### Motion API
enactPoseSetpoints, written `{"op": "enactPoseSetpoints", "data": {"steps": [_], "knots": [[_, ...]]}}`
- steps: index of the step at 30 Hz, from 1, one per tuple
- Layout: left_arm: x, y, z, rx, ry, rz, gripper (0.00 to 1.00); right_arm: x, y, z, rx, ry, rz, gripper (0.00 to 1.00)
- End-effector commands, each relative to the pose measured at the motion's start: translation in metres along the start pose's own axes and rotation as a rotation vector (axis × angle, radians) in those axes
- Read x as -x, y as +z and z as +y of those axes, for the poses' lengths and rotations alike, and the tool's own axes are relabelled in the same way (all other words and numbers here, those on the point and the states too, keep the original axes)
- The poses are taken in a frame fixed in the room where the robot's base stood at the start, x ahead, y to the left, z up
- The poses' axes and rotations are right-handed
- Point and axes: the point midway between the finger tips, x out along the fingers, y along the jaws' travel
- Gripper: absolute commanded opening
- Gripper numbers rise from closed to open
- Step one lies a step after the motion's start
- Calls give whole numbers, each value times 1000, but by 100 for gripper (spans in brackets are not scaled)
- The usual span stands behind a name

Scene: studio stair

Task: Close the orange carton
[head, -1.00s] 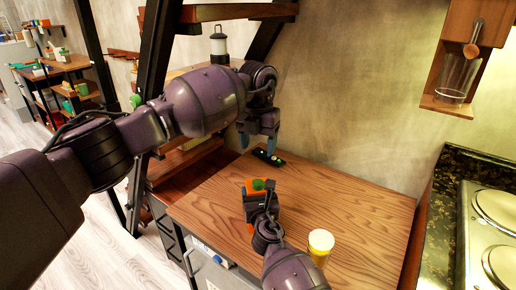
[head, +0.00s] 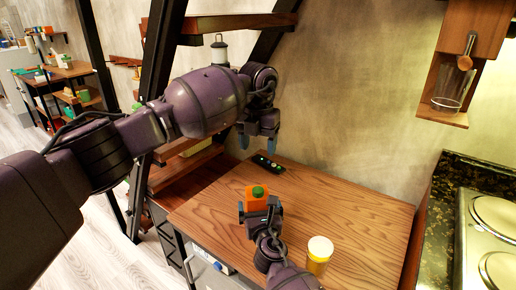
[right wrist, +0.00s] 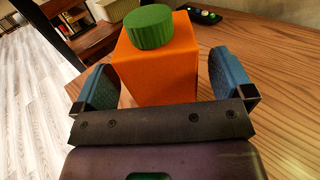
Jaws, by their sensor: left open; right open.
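The orange carton (head: 257,204) stands upright on the wooden counter, with a green cap (head: 258,191) on its top. In the right wrist view the carton (right wrist: 158,72) and its green cap (right wrist: 150,27) are close up. The cap sits on the top face; I cannot tell how tightly. My right gripper (right wrist: 162,88) is open, with one blue finger on each side of the carton and gaps showing. It also shows just in front of the carton in the head view (head: 260,212). My left gripper (head: 256,142) is open and empty, above the counter's back left part.
A yellow jar with a white lid (head: 319,255) stands at the front, near my right arm. A stove (head: 490,230) is on the right. The counter's right half is clear.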

Motion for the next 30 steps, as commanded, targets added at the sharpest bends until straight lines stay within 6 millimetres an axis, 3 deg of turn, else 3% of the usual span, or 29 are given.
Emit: {"op": "enactPoseSetpoints", "data": {"steps": [1,6,15,30], "knots": [[10,-1,0,0,3,-8,65,8,4,-1,1,-1,-3,99],[25,-2,-1,0,8,-19,65,34,3,-1,0,-2,-2,99],[39,-3,-1,0,12,-29,65,70,1,0,0,-1,-1,99],[40,-3,-1,0,12,-30,65,78,0,0,-1,0,0,99]]}}
